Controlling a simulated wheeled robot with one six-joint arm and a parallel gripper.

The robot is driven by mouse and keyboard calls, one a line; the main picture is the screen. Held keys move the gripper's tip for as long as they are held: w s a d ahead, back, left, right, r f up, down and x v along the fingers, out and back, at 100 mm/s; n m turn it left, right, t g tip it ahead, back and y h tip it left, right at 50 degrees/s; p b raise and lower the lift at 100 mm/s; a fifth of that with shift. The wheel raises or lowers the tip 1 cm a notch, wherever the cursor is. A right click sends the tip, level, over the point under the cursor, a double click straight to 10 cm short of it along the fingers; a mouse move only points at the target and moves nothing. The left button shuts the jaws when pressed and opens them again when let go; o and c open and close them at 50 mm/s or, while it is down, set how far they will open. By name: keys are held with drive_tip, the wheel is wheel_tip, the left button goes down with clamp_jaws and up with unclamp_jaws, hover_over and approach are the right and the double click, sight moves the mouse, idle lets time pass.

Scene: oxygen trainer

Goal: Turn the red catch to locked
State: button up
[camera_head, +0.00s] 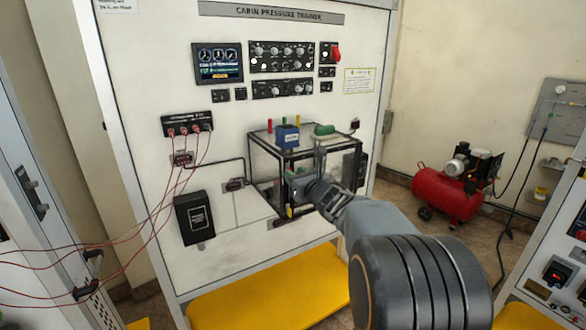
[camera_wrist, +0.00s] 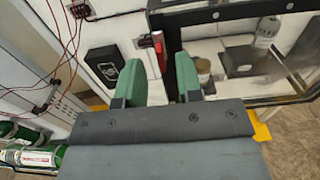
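A small red upright part, which looks like the red catch (camera_wrist: 161,54), shows in the wrist view beside a black fitting at the left edge of the clear case (camera_wrist: 240,20). Its locked or unlocked position cannot be told. In the head view I cannot make it out clearly. My gripper (camera_wrist: 160,78) has two green fingers set apart, with nothing held between them. The red part appears beyond the gap between the fingers. In the head view my gripper (camera_head: 299,188) is in front of the clear black-framed case (camera_head: 250,158) on the trainer panel.
A black box (camera_head: 194,217) hangs left of the case. Red cables (camera_head: 172,190) run from a socket strip to the left. A blue block (camera_head: 287,136) and a green piece (camera_head: 324,129) sit on the case top. A red compressor (camera_head: 446,192) stands at right.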

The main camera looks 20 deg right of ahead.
drive_tip(key=shift+w+a, duration=0.15)
drive_tip(key=shift+w, duration=0.95)
clamp_jaws()
